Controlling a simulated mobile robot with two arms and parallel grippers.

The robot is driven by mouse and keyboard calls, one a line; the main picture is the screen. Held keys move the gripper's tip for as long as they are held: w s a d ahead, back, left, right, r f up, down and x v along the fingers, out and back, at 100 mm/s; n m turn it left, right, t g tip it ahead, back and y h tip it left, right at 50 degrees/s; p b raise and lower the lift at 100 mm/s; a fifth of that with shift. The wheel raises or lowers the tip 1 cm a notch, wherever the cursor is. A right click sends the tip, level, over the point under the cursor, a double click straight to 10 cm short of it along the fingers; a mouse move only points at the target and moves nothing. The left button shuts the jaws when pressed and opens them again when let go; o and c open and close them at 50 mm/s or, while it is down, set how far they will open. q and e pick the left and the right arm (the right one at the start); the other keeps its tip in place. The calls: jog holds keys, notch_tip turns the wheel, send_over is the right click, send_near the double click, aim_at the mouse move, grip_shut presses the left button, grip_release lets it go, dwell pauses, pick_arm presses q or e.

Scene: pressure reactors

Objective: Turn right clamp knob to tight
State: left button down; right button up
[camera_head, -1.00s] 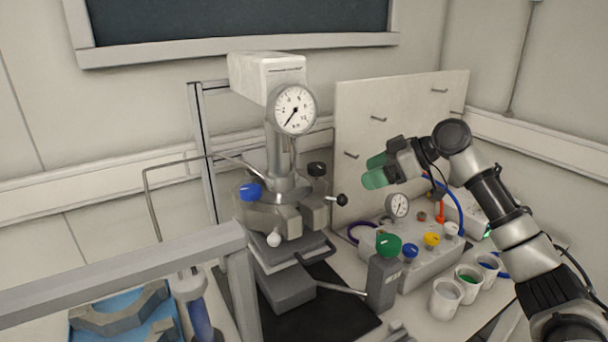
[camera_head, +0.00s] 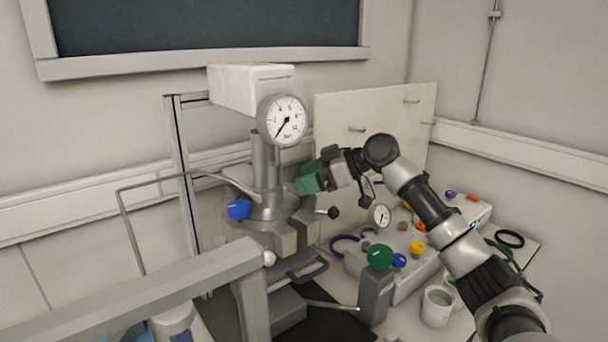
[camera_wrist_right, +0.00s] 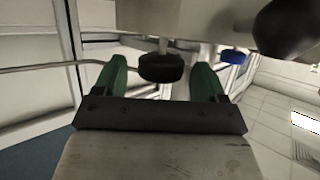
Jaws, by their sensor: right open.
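The reactor (camera_head: 270,200) stands in the middle of the head view with a pressure gauge on top. My right gripper (camera_head: 305,182), with green fingers, is at the right side of the reactor head. In the right wrist view its fingers (camera_wrist_right: 163,80) are open, one on each side of a black knob (camera_wrist_right: 161,68) on a short stem. The knob sits between the fingertips with gaps on both sides. In the head view the gripper hides this knob. A blue knob (camera_head: 239,209) is on the left side of the reactor head. My left gripper is not in view.
A black ball handle (camera_head: 334,212) sticks out just below my right gripper. A valve block with a green knob (camera_head: 379,256), a small gauge (camera_head: 380,215) and a white cup (camera_head: 438,306) stand to the right. An upright panel (camera_head: 375,115) is behind the arm.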

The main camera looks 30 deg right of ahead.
jog(key=shift+w+a+f, duration=0.2)
jog(key=shift+w+a, duration=0.15)
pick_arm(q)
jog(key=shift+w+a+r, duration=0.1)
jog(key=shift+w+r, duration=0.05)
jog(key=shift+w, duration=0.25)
pick_arm(e)
jog(key=shift+c, duration=0.2)
jog(key=c, duration=0.9)
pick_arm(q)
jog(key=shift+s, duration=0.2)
